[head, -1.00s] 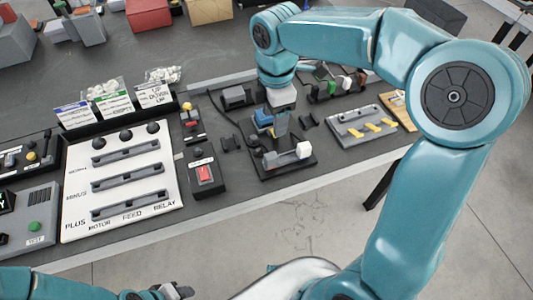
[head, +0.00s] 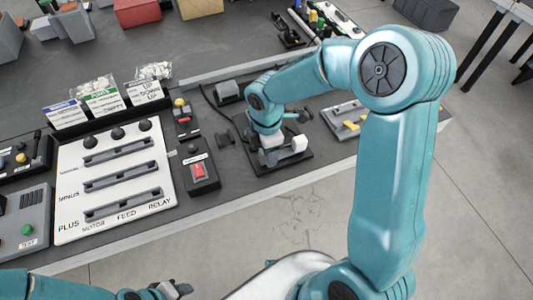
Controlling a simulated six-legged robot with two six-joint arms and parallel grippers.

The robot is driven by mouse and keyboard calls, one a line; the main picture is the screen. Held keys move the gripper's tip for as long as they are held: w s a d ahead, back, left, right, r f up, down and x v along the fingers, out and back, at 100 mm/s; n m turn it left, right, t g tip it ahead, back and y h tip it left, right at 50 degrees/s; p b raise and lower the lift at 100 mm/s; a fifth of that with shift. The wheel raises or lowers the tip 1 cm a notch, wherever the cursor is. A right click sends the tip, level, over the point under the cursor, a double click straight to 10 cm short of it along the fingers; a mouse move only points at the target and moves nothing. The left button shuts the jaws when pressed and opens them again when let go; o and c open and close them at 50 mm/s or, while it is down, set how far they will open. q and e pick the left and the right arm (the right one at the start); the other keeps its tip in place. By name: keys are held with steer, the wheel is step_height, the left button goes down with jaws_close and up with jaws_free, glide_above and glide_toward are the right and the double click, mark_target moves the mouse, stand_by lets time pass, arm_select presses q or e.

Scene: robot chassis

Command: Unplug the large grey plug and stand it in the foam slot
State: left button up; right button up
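My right arm reaches down over a small black board (head: 300,160) near the table's front edge. Its gripper (head: 268,153) is low at the board's left part, largely hidden by my own wrist; its fingers cannot be made out. A white lever-like part (head: 296,146) stands on the board beside it. The large grey plug cannot be picked out; it may be behind my wrist. A grey block (head: 229,91) lies behind the board, with a black cable near it; I cannot tell whether it is the foam slot. My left gripper (head: 178,289) is at the bottom edge, away from the table.
A white panel (head: 70,205) with several grey bars and black knobs lies at left. A box with a red switch (head: 199,172) stands left of the board. A grey plate with yellow parts (head: 345,123) lies to the right. Labelled cards (head: 103,100) stand behind the panel.

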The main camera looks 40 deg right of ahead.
steer(key=shift+w+f, duration=0.15)
steer(key=shift+f, duration=0.15)
steer(key=shift+s+r, duration=0.1)
steer(key=shift+s, duration=0.1)
steer(key=c, duration=0.4)
steer(key=shift+w, duration=0.1)
steer(key=c, duration=0.6)
steer(key=shift+c, duration=0.2)
steer(key=shift+w+r, duration=0.15)
steer(key=shift+r, duration=0.45)
step_height(320, 180, up, 19)
steer(key=p, duration=0.2)
